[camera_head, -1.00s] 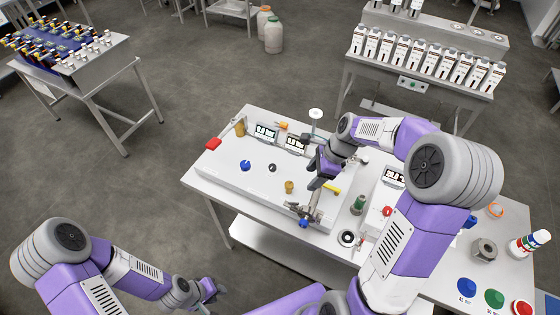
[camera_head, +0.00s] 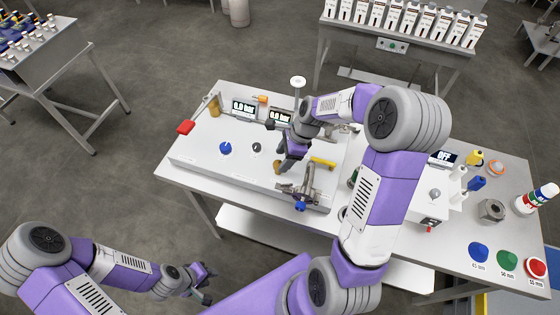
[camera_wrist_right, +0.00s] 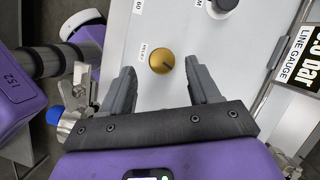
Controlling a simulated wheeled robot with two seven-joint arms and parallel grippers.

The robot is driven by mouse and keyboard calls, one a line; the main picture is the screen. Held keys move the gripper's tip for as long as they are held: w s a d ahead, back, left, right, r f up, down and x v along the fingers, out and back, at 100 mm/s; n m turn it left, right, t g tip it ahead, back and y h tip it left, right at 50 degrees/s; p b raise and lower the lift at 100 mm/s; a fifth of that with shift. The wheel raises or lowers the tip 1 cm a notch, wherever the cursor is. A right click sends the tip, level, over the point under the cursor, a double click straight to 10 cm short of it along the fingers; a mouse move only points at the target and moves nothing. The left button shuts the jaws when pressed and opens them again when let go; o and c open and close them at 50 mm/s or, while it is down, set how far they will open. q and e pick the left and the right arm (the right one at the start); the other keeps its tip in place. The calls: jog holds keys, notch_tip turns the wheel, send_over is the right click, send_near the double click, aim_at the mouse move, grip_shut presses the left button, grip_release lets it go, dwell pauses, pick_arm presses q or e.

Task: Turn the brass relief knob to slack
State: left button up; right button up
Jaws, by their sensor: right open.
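The brass relief knob (camera_wrist_right: 162,61) stands on the white panel (camera_wrist_right: 128,45) in the right wrist view, with the label RELIEF beside it. A dark pointer line marks its face. My right gripper (camera_wrist_right: 160,85) is open, its two fingers on either side and slightly short of the knob, apart from it. In the head view the knob (camera_head: 278,168) shows just beside my right gripper (camera_head: 283,160), partly hidden by it. My left gripper (camera_head: 207,286) is low at the left, away from the table; its fingers look apart.
A yellow handle (camera_head: 323,162), a blue knob (camera_head: 225,148), a black knob (camera_head: 256,147) and a red handle (camera_head: 186,127) are nearby. Gauge displays (camera_head: 243,108) stand at the back.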

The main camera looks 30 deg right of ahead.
aim_at(278, 166)
jog(key=shift+x, duration=1.2)
jog(key=shift+w+a+f, duration=0.1)
jog(key=shift+f, duration=0.1)
jog(key=c, duration=1)
jog(key=shift+c, duration=0.2)
